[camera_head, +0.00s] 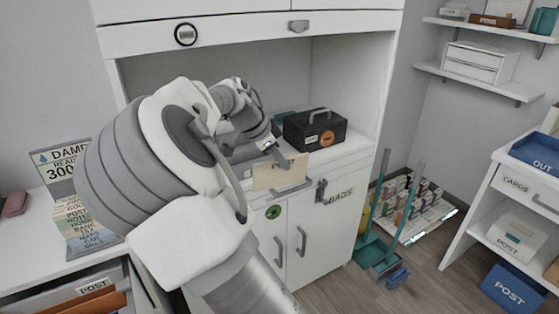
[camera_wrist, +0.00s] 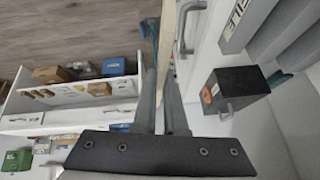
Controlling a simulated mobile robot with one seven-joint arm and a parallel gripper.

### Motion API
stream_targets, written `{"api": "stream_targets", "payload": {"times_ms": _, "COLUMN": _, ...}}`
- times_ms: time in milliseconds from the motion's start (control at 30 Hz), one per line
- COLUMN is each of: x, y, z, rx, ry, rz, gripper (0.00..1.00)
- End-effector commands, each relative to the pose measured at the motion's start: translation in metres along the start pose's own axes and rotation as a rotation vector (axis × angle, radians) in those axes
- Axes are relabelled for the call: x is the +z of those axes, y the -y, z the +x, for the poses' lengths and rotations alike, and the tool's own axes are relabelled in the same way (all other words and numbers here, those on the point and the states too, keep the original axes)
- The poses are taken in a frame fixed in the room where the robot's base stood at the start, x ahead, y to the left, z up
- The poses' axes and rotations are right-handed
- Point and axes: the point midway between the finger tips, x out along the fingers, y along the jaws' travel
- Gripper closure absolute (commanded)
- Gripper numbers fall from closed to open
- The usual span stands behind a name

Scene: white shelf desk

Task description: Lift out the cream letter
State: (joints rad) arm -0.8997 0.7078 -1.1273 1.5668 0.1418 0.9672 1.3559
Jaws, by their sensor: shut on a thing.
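The cream letter (camera_head: 280,174) is a flat pale rectangle in front of the white desk, just above a drawer handle. My gripper (camera_head: 282,157) is shut on its upper edge. In the wrist view the letter (camera_wrist: 167,30) shows edge-on as a thin pale strip between the two fingers of my gripper (camera_wrist: 160,62). The letter's lower edge is close to the drawer front; I cannot tell whether they touch.
A black box (camera_head: 315,129) with a handle and orange disc stands on the desk's shelf, right of my gripper. Teal brooms (camera_head: 403,218) lean right of the cabinet. A white shelf unit (camera_head: 490,190) stands at far right. Open floor (camera_head: 430,280) lies between.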

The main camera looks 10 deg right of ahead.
Motion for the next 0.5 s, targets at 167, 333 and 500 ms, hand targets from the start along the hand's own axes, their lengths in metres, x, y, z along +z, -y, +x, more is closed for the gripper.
{"api": "stream_targets", "payload": {"times_ms": 167, "x": -0.0005, "y": 0.0000, "z": 0.0003, "rx": 0.000, "ry": 0.000, "rz": 0.000, "gripper": 1.00}}
{"api": "stream_targets", "payload": {"times_ms": 333, "x": -0.0004, "y": 0.0000, "z": 0.0002, "rx": 0.000, "ry": 0.000, "rz": 0.000, "gripper": 1.00}}
{"api": "stream_targets", "payload": {"times_ms": 500, "x": -0.0029, "y": 0.0007, "z": -0.0039, "rx": 0.000, "ry": 0.000, "rz": 0.000, "gripper": 1.00}}
